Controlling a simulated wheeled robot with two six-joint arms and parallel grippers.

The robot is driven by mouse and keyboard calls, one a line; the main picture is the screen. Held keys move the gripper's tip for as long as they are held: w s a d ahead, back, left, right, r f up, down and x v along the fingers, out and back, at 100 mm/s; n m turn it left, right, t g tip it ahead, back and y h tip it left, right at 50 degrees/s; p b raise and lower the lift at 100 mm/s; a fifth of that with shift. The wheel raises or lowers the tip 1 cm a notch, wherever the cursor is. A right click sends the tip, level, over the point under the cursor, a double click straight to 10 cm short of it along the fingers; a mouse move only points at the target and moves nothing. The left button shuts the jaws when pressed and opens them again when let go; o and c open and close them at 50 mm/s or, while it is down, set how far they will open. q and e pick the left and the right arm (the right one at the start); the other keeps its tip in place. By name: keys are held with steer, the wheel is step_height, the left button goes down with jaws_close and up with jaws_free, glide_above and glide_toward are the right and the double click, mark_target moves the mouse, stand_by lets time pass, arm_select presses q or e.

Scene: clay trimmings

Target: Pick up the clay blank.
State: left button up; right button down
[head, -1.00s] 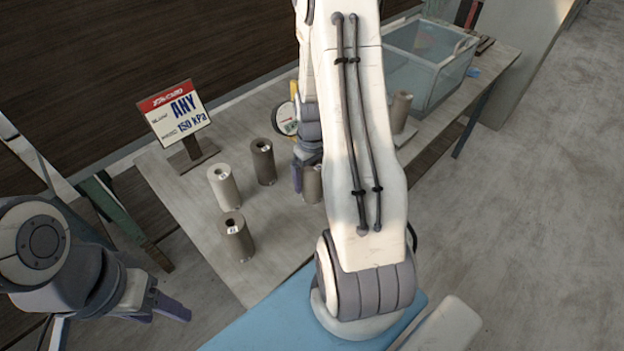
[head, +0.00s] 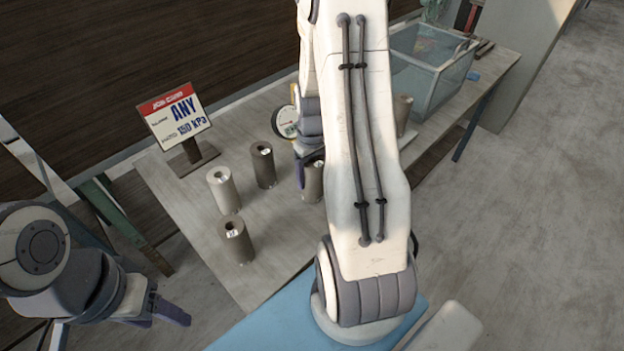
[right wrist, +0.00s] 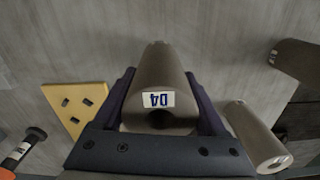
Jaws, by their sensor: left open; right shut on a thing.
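My right gripper (right wrist: 160,112) is shut on a grey-brown cylindrical clay blank (right wrist: 158,75). In the right wrist view the blank stands between the fingers, with a white label and a hole in its top. In the head view that blank (head: 315,183) is partly hidden by my gripper and arm; I cannot tell whether it is clear of the table. Three other blanks stand upright: a pale one (head: 224,191), a dark one (head: 263,166) and a brown one (head: 236,242). My left gripper (head: 172,312) is open and empty, left of the table.
A sign (head: 176,116) reading "ANY" and "150 kPa" stands at the table's (head: 200,245) back left. A round gauge (head: 286,122) is behind the gripper. A clear bin (head: 425,85) stands at the far right. A yellow plate (right wrist: 88,96) and another blank (right wrist: 258,140) flank the gripper.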

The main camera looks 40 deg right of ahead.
steer(key=shift+w+r, duration=0.1)
steer(key=shift+r, duration=0.8)
steer(key=s+d+r+b, duration=0.2)
steer(key=s+d+r, duration=0.2)
steer(key=d+r, duration=0.3)
steer(key=d, duration=0.4)
